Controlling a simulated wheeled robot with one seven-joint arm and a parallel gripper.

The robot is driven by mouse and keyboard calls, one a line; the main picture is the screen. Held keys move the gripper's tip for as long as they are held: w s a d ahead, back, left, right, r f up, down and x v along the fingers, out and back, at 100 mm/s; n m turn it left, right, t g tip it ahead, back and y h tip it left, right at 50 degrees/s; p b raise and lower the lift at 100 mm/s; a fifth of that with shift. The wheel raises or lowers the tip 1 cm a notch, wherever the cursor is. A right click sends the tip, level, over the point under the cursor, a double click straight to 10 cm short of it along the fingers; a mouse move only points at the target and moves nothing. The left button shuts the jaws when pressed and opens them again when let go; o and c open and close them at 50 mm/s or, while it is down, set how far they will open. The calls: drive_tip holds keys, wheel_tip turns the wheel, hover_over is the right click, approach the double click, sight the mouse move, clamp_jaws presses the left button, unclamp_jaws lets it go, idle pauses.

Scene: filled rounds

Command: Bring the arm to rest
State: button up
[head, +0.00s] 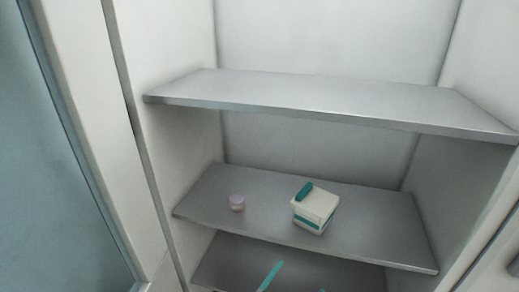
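At the bottom edge of the head view a teal strip (271,276) slants up in front of the lowest shelf. A smaller teal tip shows to its right, cut off by the frame. These may be parts of my gripper, but I cannot be sure. Most of my arm is out of the picture. Whether the gripper is open or shut, or holds anything, does not show.
A cabinet has a bare upper shelf (330,98), a middle shelf (265,218) and a lowest shelf (225,262). Side walls close in left and right.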

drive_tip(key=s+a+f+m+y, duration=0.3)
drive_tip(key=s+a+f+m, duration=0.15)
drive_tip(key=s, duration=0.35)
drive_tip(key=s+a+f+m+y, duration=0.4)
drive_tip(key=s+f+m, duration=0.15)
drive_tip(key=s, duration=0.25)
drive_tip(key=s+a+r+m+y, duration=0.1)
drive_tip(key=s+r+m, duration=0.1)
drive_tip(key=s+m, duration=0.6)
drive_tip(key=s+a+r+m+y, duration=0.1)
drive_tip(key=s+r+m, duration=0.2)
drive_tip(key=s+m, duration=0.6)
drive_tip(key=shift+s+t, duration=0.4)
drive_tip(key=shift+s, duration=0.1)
